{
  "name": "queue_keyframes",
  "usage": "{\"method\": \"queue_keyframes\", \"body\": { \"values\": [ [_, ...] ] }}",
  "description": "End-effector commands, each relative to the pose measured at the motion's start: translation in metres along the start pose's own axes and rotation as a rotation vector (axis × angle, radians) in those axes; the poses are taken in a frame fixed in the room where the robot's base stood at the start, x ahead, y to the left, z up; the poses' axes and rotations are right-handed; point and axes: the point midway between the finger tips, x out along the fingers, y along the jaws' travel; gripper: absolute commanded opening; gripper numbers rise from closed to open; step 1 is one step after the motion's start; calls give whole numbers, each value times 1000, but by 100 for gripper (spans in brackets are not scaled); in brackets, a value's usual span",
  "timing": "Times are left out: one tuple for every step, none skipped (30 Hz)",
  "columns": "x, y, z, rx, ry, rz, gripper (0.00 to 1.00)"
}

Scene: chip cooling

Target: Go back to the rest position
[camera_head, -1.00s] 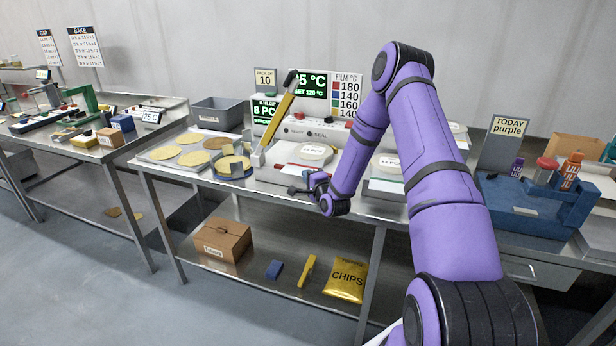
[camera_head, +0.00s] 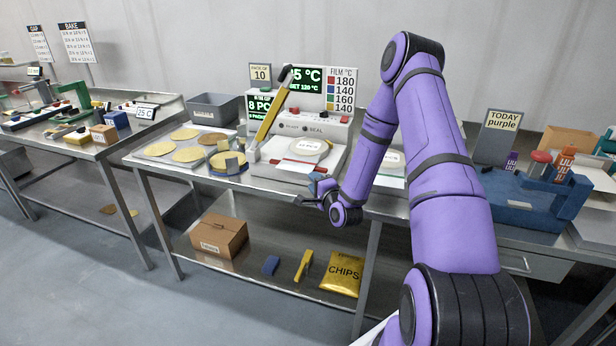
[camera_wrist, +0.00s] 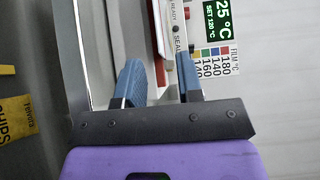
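My gripper (camera_head: 318,190) is at the front edge of the middle steel table (camera_head: 210,177), in front of the sealer. It is small and partly dark in the head view. In the wrist view my gripper (camera_wrist: 160,78) shows two blue fingers standing apart with nothing between them. The sealer (camera_head: 290,172), with a red strip and a yellow lever (camera_head: 270,118), lies beyond the fingertips. A pouch with a white label (camera_head: 310,147) rests on the sealer. My arm is bent, its elbow high at the right.
A tray of round tortillas (camera_head: 185,134) and a grey bin (camera_head: 212,110) stand left of the sealer. A blue station (camera_head: 520,205) is at the right. The lower shelf holds a cardboard box (camera_head: 218,236) and a yellow chips bag (camera_head: 343,273). Floor is clear at front left.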

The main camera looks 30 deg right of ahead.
Motion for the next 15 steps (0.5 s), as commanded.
{"method": "queue_keyframes", "body": {
  "values": [
    [-8, 0, 0, 1, 0, 1, 34],
    [-12, 0, 0, 1, 0, 1, 34],
    [-16, 0, 0, 1, 0, 1, 34],
    [-19, 0, 0, 1, 0, 0, 34],
    [-22, 0, 0, 1, 1, 0, 34],
    [-24, 0, 0, 0, 1, -1, 34],
    [-26, 0, 0, 0, 1, -1, 34],
    [-27, 0, 0, 0, 1, -1, 34],
    [-28, 0, 0, -1, 0, -1, 34],
    [-28, 0, 0, -1, 0, -1, 34],
    [-28, 0, 0, -1, 0, -1, 34],
    [-29, 0, 0, -1, 0, -1, 34],
    [-29, 0, 0, -1, 0, -1, 34],
    [-28, -1, 0, -2, -1, -1, 34],
    [-28, -2, 0, -8, -3, 1, 34]
  ]
}}
